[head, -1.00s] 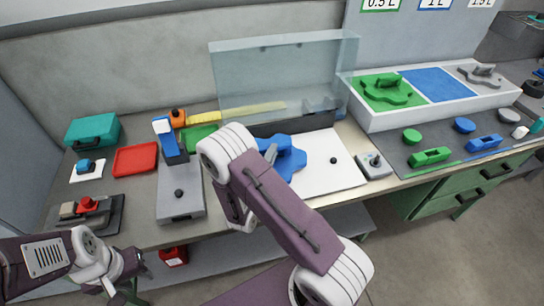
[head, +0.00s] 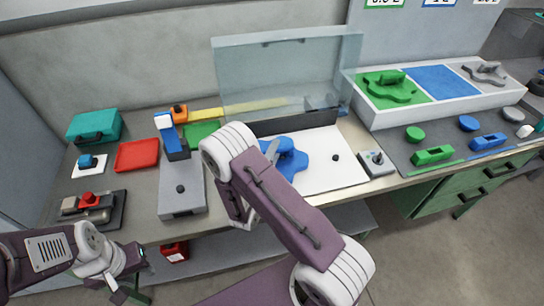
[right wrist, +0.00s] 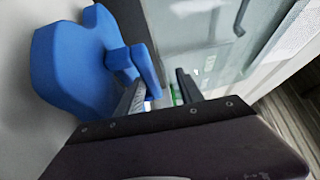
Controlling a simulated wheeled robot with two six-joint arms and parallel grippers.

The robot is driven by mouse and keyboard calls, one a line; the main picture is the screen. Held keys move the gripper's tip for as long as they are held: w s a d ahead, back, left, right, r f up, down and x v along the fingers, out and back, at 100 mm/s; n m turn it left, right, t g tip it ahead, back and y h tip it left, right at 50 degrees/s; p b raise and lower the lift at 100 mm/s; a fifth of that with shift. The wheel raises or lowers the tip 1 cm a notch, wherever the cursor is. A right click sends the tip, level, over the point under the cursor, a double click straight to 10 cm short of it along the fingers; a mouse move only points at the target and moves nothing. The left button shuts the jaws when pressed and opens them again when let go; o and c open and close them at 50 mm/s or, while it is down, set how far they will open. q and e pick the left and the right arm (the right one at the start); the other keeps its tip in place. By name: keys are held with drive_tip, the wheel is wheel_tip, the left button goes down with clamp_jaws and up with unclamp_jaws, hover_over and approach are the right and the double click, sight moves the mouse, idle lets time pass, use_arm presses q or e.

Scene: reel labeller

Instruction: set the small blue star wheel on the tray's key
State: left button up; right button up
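The blue star wheel (head: 292,163) lies on the white tray (head: 325,177), at the tray's left side, with a raised blue grip on top. A small dark knob (head: 335,158) stands on the tray to its right; I cannot tell if this is the key. My right gripper (head: 271,152) is over the wheel's left edge, partly hidden by my arm. In the right wrist view its two fingers (right wrist: 160,94) are apart with nothing between them; the blue wheel (right wrist: 75,62) is to their left, its grip close to the left finger. My left gripper (head: 138,256) hangs low at the bench's front left.
A clear raised cover (head: 285,75) stands behind the tray. A grey device with a blue-topped post (head: 181,191) is to the left, a small joystick box (head: 376,162) to the right. A white holder with a green star wheel (head: 388,86) is at the back right.

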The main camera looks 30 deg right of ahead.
drive_tip(key=shift+a+r, duration=0.2)
drive_tip(key=shift+r, duration=0.15)
drive_tip(key=v, duration=1)
drive_tip(key=shift+s+a+b, duration=0.3)
drive_tip(key=shift+b, duration=0.1)
drive_tip(key=shift+s+a, duration=0.3)
drive_tip(key=shift+s, duration=0.1)
drive_tip(key=s+d+f+m+g+y, duration=0.15)
drive_tip(key=s+d+m+g, duration=0.25)
drive_tip(key=s+m+g, duration=0.6)
drive_tip(key=s+d+f+m+g+y, duration=0.1)
drive_tip(key=s+d+m+g+y, duration=0.3)
drive_tip(key=m, duration=1)
drive_tip(key=w+a+m+t+y, duration=0.3)
drive_tip(key=a+m+y, duration=0.5)
drive_tip(key=m, duration=1.3)
drive_tip(key=shift+w+a+r, duration=0.2)
drive_tip(key=shift+w+a, duration=0.25)
drive_tip(key=shift+a, duration=0.65)
drive_tip(key=shift+s, duration=0.1)
